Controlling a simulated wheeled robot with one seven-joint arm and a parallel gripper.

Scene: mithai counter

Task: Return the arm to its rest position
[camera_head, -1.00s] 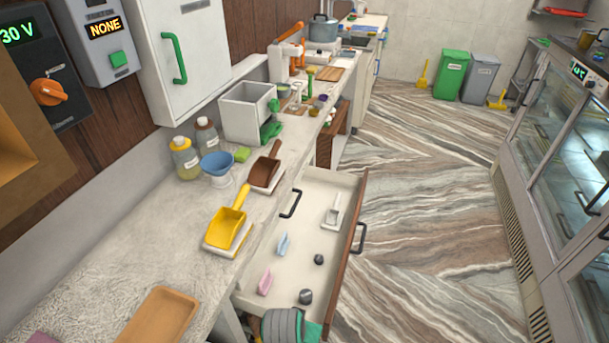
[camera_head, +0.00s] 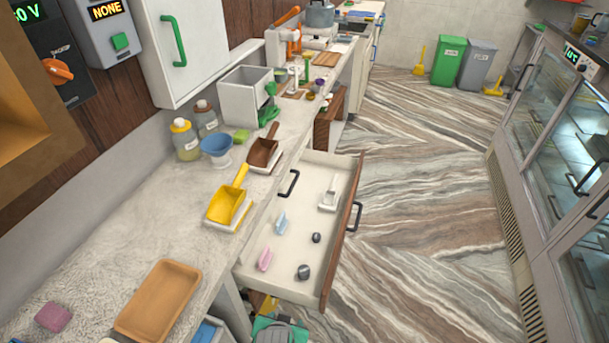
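My gripper is not in view. A grey rounded shape, with green beside it, shows at the bottom edge of the picture below the open drawer; it may be a part of my arm, but it is cut off and I cannot be sure. The open drawer (camera_head: 292,251) holds a small white scoop (camera_head: 329,195), a blue clip-like piece (camera_head: 281,223), a pink one (camera_head: 265,260) and two dark small round pieces (camera_head: 303,272). No arm part shows over the drawer or the counter.
The counter (camera_head: 130,220) carries a tan tray (camera_head: 158,300), a yellow scoop (camera_head: 227,205), a brown scoop (camera_head: 263,153), a blue bowl (camera_head: 216,146) and bottles. The drawer juts into the aisle. The striped floor (camera_head: 430,200) is clear up to the glass case (camera_head: 560,150).

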